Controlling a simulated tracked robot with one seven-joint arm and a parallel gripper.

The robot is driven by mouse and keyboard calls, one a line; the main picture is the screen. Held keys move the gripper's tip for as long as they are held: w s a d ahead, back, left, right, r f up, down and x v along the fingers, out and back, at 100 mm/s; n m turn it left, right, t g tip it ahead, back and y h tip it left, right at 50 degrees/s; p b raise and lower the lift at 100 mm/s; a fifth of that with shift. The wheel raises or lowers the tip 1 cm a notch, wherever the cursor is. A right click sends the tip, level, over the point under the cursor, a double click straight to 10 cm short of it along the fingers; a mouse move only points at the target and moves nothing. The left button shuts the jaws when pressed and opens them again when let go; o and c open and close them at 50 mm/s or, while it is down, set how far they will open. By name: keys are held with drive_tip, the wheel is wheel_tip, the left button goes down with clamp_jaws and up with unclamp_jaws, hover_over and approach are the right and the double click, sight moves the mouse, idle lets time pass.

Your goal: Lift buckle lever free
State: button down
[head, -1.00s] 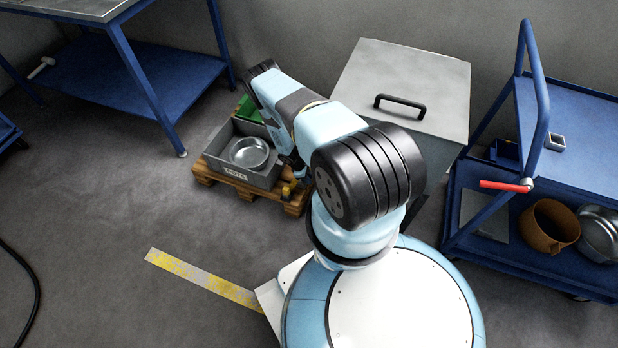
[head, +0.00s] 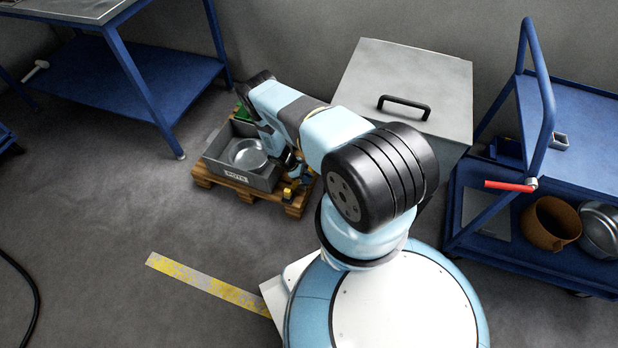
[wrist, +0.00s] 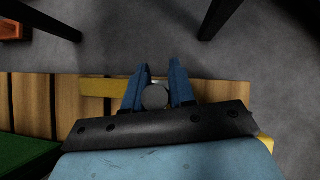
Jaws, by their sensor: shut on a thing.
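My gripper (wrist: 157,85) shows in the wrist view as two blue fingers close together, with a round grey piece (wrist: 155,97) between them. They are shut on what I take to be the buckle lever, mostly hidden by the fingers and wrist. A yellow strap (wrist: 98,87) runs across the pallet boards (wrist: 38,100) to the fingers. In the head view the wooden pallet (head: 233,188) carries a grey crate (head: 212,172) labelled POTS, with a metal pot (head: 247,155) in it. My arm partly covers the pallet's right side, where a yellow piece (head: 287,192) shows.
A blue bench (head: 155,80) stands at the upper left.

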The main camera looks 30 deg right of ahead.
drive_tip(key=c, duration=1)
unclamp_jaws()
drive_tip(key=shift+c, duration=0.2)
drive_tip(key=shift+r, duration=0.1)
drive_tip(key=v, duration=1.3)
drive_tip(key=shift+w+a+r, duration=0.2)
